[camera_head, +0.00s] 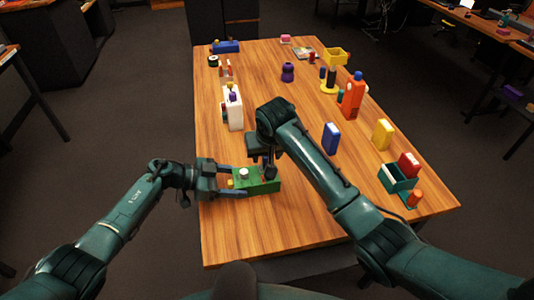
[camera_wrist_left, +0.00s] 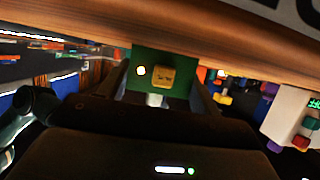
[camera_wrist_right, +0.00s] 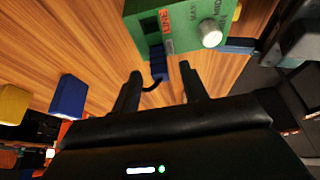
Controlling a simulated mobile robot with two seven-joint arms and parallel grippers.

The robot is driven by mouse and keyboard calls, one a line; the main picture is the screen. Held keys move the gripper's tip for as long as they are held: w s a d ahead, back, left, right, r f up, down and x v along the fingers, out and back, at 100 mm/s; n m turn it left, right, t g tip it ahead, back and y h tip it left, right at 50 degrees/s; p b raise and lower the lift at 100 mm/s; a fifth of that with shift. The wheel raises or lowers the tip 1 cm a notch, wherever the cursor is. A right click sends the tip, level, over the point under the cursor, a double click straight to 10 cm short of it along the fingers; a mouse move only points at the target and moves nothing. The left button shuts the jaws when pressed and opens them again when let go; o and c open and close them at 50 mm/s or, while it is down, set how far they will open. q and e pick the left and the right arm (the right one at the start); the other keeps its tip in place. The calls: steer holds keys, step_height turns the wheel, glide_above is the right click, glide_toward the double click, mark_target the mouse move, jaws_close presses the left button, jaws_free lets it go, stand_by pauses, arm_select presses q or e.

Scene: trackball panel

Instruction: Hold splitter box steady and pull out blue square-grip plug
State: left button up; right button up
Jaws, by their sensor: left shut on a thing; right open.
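The green splitter box (camera_head: 264,187) stands near the table's front left, with a pale knob on top. My left gripper (camera_head: 234,183) is shut on it from the left; the left wrist view shows the box's end face (camera_wrist_left: 145,87) between the fingers, with a yellow square patch and a lit dot. In the right wrist view the box (camera_wrist_right: 180,25) shows a dark square socket and a red label. The blue plug (camera_wrist_right: 157,64) sits at the box's edge with a dark cable curling off it. My right gripper (camera_wrist_right: 161,84) is open, its fingers either side of the plug, apart from it.
On the table's right stand a blue box (camera_head: 331,138), a yellow box (camera_head: 382,134), an orange bottle (camera_head: 351,98) and a teal bin (camera_head: 396,180) with a red block. A white device (camera_head: 234,108) stands beyond the splitter box. The front middle of the table is clear.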

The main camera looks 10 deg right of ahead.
steer(key=shift+c, duration=0.2)
jaws_close()
stand_by(0.6)
